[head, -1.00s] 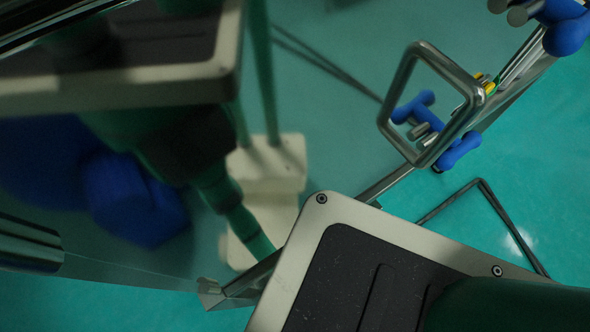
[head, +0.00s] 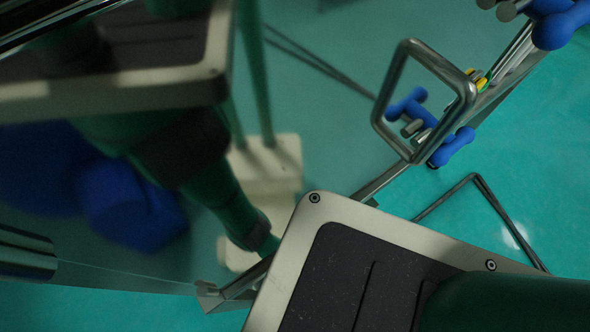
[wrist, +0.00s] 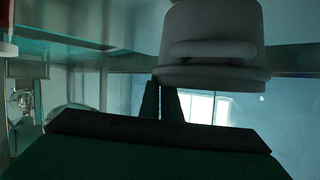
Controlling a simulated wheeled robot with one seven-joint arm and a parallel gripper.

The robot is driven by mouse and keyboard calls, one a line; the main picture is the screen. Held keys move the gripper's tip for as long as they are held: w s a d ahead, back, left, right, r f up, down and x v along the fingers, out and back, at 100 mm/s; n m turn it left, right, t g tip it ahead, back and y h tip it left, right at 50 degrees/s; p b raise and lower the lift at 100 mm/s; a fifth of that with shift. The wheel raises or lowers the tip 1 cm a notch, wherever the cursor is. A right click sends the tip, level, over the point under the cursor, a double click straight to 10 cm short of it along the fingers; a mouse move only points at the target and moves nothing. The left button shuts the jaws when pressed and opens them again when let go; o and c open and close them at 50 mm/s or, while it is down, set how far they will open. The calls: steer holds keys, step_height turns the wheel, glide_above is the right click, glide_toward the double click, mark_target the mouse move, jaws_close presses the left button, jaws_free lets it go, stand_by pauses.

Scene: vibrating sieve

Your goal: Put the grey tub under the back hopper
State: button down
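In the wrist view, a pale grey, rounded tub-like thing (wrist: 212,50) with a thick rim fills the top centre right; I take it for the grey tub. My gripper (wrist: 162,88) shows below it as two narrow dark green fingers, close together with a thin gap. The fingertips meet the lower left of the rim in the picture. I cannot tell whether they touch or grip it. In the head view, my gripper and the grey tub cannot be made out for certain. I cannot identify the back hopper in either view.
In the head view, a steel frame loop (head: 424,102) stands on a slanted metal rail with blue knobs (head: 452,147) beside it. A clear or reflective panel covers the left. A pale stepped shape (head: 270,170) shows through or in it. Green floor (head: 550,190) lies open at right.

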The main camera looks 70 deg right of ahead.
steer(key=shift+f, duration=0.95)
steer(key=c, duration=2)
jaws_free()
steer(key=v, duration=1.2)
steer(key=shift+w, duration=0.1)
